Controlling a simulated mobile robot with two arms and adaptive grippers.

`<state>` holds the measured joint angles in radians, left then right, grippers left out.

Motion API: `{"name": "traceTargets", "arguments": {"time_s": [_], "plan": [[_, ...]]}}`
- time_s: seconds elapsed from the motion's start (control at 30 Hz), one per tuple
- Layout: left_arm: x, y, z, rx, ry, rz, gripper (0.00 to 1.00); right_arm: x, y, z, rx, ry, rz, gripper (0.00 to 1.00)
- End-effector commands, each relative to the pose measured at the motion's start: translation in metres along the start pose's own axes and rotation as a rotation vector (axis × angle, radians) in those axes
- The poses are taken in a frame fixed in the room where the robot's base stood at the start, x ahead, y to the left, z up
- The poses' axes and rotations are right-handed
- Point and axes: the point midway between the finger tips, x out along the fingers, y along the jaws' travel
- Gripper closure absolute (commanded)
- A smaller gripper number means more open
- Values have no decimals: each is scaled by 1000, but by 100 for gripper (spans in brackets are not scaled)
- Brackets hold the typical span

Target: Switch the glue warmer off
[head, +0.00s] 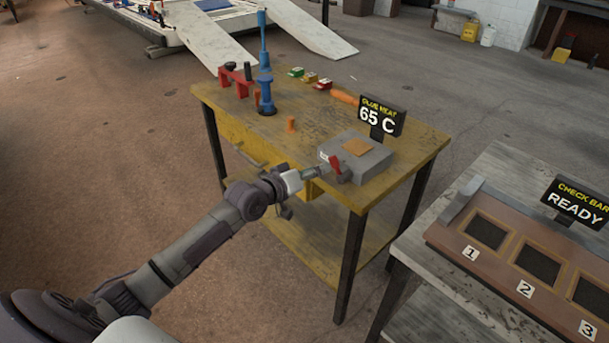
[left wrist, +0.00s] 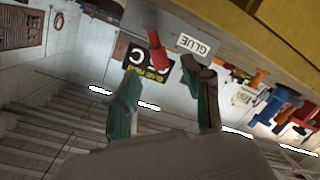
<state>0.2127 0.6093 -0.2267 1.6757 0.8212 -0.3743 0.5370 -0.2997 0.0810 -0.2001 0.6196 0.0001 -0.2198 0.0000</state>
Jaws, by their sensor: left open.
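The glue warmer (head: 375,163) is a grey box with a tan square on top, on the near right part of the yellow bench. A red switch lever (head: 335,163) sticks out of its left front side. The display (head: 380,118) behind it reads "GLUE HEAT 65 C". My left gripper (head: 322,172) is at the lever, its fingers small in the head view. In the left wrist view, the red lever (left wrist: 157,52) shows between the two open fingertips (left wrist: 163,72), with a "GLUE" label (left wrist: 196,45) beside it. Contact cannot be told. My right gripper is not in view.
The yellow bench (head: 230,105) also holds a blue upright tool (head: 265,70), a red clamp-like piece (head: 235,80), small coloured blocks (head: 310,78) and an orange peg (head: 291,124). A second bench with a "READY" sign (head: 577,205) and numbered recesses stands at right.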

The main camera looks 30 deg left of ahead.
Motion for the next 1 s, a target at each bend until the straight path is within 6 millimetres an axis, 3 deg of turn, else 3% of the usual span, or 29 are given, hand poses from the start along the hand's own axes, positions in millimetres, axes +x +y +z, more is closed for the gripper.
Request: {"name": "traceTargets", "arguments": {"time_s": [0.1,0.3,0.87,1.0], "plan": [[-22,-1,1,2,-2,-2,50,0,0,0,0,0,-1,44],[-40,-1,1,-1,-1,-1,50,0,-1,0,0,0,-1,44],[-42,-1,1,-2,-1,-2,50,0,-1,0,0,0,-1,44],[-39,-28,20,8,-16,-55,50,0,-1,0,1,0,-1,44]]}}
